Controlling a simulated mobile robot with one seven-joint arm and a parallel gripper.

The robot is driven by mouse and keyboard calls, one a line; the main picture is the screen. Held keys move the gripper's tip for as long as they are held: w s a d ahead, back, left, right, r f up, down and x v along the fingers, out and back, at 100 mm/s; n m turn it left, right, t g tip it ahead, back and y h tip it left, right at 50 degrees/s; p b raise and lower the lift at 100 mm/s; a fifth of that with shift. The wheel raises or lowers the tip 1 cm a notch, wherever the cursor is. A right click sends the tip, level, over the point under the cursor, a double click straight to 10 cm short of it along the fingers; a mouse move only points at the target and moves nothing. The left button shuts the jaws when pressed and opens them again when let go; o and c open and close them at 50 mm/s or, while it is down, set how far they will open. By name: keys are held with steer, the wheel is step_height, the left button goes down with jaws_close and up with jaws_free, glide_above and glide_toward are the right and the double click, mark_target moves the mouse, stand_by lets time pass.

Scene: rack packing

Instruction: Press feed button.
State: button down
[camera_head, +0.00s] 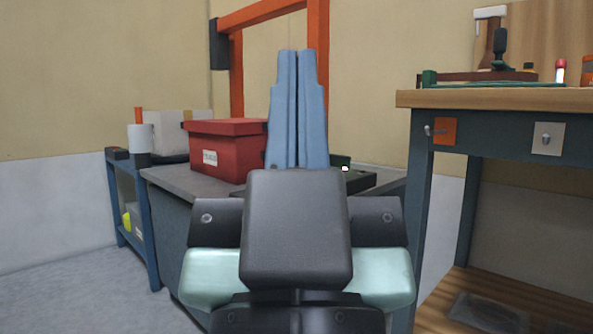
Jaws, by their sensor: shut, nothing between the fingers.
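My gripper (297,56) is in the middle of the picture. Its two long blue fingers point up and away from me, side by side and shut with nothing between them. Behind them, to the right, a low dark device (368,180) sits on the grey bench top, with a small lit green display or light (346,168). My fingers and wrist hide part of this device. I cannot make out a feed button. I cannot tell how far the fingertips are from the device.
A red lidded box (226,154) stands on the grey bench (172,180), left of my fingers. An orange frame (236,75) rises behind. A blue cart (150,230) stands at left. A wooden-topped workbench (490,98) is at right. Floor at lower left is clear.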

step_height(320, 180, up, 28)
steer(key=p, duration=2.5)
steer(key=shift+f, duration=0.15)
steer(key=shift+f, duration=0.1)
